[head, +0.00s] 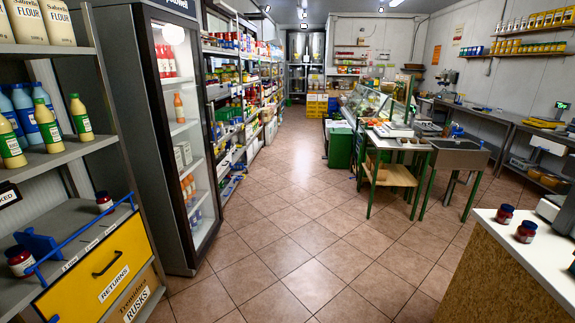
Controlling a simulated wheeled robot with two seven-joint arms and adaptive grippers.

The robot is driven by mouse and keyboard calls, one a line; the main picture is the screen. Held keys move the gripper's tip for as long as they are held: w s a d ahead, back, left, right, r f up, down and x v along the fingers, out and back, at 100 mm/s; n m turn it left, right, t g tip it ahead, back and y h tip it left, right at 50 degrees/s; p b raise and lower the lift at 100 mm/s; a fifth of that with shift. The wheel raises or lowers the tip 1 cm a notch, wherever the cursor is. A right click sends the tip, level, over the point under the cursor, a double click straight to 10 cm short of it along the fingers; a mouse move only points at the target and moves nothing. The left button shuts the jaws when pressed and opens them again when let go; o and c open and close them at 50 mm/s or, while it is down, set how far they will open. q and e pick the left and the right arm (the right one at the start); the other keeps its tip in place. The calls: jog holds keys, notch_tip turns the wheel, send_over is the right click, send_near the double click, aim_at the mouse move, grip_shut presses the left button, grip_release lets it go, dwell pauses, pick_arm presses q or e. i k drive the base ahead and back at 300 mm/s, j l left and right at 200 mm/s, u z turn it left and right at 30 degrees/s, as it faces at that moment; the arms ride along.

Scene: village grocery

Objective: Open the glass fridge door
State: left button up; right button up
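A tall dark fridge with a lit white inside stands at the left in the head view. Its glass door (181,128) faces the aisle and looks shut in its frame. Through it I see white shelves with red-capped bottles at the top, an orange bottle (179,107), pale boxes and more bottles lower down. Neither of my grippers is in view.
At the near left, a shelf rack (78,148) with bottles and a yellow RETURNS drawer (97,269) stands before the fridge. A counter (515,240) with two red jars is at the near right. A green-legged table (393,174) stands mid-right. The tiled floor (285,235) between is clear.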

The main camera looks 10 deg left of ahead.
aim_at(143, 13)
jog(key=i, duration=3.35)
jog(key=u, duration=0.2)
